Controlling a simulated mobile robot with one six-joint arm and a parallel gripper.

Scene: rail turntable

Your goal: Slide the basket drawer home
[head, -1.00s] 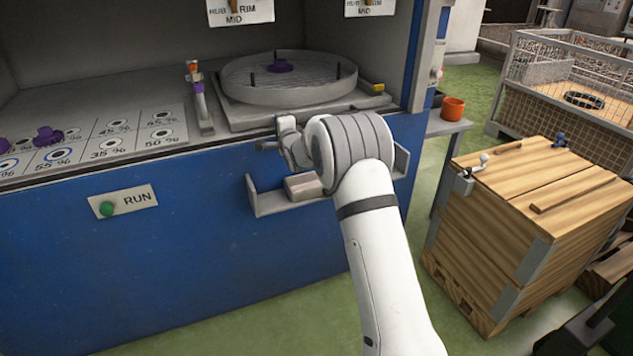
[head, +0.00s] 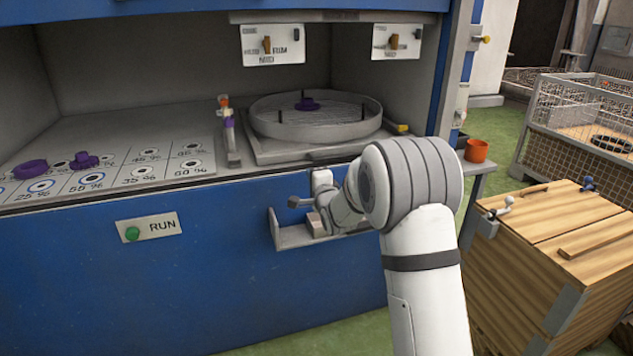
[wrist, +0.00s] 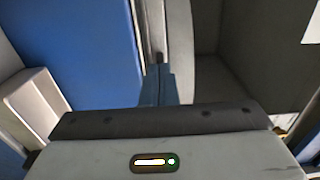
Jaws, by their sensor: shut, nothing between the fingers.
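The basket drawer (head: 262,157) is a grey plate in the blue cabinet, carrying a round mesh basket (head: 270,125) with a purple piece at its centre. A dark handle bar (head: 340,152) runs along its front edge; I cannot tell how far out the drawer is. My gripper is in front of the cabinet, just below the drawer's front edge, mostly turned away from the head camera. In the wrist view my gripper (wrist: 158,70) shows its dark blue fingers shut together and empty, close to a grey edge strip (wrist: 152,28). Contact with the drawer cannot be told.
A small grey open tray (head: 288,238) juts from the blue front below my wrist. A RUN button panel (head: 150,228) is at left. An orange pot (head: 476,151) stands on a side shelf. A wooden crate (head: 570,240) stands at right, with green floor between.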

